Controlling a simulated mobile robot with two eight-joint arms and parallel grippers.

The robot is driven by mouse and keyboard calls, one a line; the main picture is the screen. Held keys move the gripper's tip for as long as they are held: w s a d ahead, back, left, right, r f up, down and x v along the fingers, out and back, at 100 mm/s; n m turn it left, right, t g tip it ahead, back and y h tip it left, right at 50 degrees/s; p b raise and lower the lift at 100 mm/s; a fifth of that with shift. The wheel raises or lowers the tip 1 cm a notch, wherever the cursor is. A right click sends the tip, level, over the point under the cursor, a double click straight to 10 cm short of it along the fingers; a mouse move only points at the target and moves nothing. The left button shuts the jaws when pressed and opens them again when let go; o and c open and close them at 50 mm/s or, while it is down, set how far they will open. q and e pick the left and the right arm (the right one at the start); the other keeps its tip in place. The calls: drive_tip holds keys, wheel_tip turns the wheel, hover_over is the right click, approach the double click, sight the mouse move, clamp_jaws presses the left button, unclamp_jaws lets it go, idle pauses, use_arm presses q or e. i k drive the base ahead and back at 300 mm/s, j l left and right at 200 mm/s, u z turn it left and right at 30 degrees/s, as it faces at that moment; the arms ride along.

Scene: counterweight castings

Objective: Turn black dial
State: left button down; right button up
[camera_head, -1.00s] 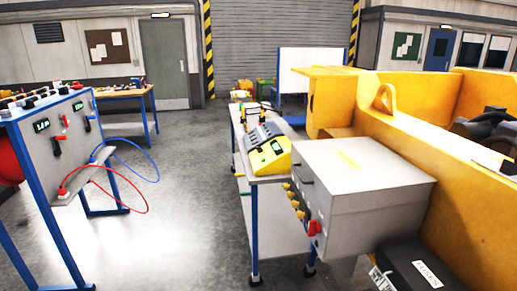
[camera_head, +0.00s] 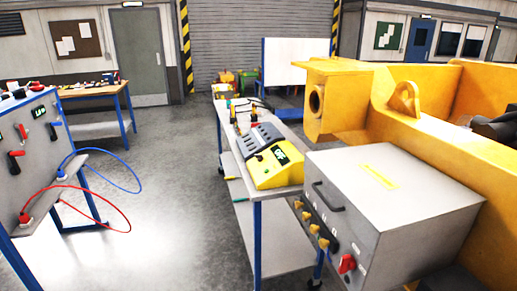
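No part that I can surely name as the black dial shows. A grey upright panel (camera_head: 38,168) at the left edge carries a black handle-like control (camera_head: 15,160), a smaller dark one (camera_head: 53,131), red levers and green displays. A grey box (camera_head: 395,200) at the lower right has yellow knobs (camera_head: 313,229) on a dark strip and a red knob (camera_head: 347,263) on its front. A yellow device (camera_head: 273,167) with a green display sits on the cart. Neither of my grippers is in view.
A blue-legged cart (camera_head: 236,148) stands in the middle. A large yellow casting (camera_head: 440,100) fills the right. Red (camera_head: 95,188) and blue (camera_head: 125,187) cables loop out from the panel. Grey floor (camera_head: 165,220) is clear between panel and cart. A workbench (camera_head: 95,92) stands behind.

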sight(260, 157)
drive_tip(key=i+j+z, duration=0.1)
drive_tip(key=i+j, duration=0.2)
drive_tip(key=i+j+z, duration=0.1)
drive_tip(key=i+j, duration=0.2)
drive_tip(key=j, duration=0.15)
drive_tip(key=i+j+z, duration=0.1)
drive_tip(key=i+j, duration=0.5)
drive_tip(key=j, duration=0.25)
drive_tip(key=i+j+z, duration=0.15)
drive_tip(key=i+j, duration=0.15)
drive_tip(key=j, duration=0.1)
